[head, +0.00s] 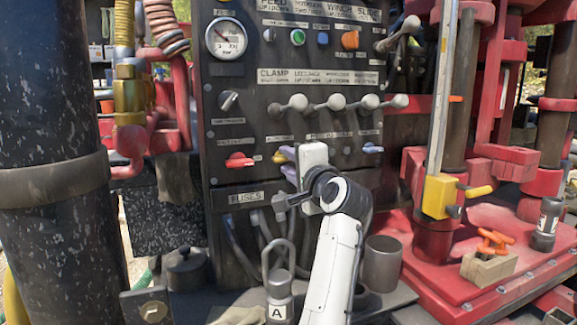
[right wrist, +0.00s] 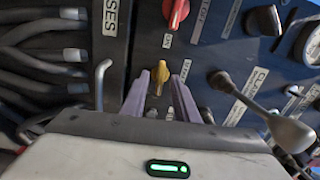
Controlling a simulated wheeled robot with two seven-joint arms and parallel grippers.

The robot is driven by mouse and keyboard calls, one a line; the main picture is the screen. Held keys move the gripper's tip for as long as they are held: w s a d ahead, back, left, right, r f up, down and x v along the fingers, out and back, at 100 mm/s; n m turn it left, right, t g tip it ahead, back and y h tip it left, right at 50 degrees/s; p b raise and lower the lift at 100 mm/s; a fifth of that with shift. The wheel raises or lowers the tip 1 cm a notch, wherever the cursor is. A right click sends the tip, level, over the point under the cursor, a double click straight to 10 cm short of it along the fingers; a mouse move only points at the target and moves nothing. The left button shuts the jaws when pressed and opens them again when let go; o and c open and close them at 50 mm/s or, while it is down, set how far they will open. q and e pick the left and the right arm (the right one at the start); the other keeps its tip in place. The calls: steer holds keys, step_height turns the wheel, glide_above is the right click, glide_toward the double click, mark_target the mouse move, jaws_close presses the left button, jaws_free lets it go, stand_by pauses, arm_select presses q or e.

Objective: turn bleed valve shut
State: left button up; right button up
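A small yellow valve handle (head: 279,157) sits low on the dark control panel, between a red valve handle (head: 238,160) and a blue one (head: 371,149). I cannot read which label says bleed. My right gripper (head: 286,162), with pale purple fingers, is at the yellow handle. In the right wrist view the yellow handle (right wrist: 159,76) stands between the tips of my open right gripper (right wrist: 160,77), with a finger on each side. I cannot tell whether either finger touches it. The red handle (right wrist: 177,13) is above it there. My left gripper is not in view.
A row of grey levers (head: 338,103) juts out above and right of my right gripper. A thick dark column (head: 45,110) fills the left.

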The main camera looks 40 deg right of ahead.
steer(key=shift+w, duration=0.1)
jaws_close()
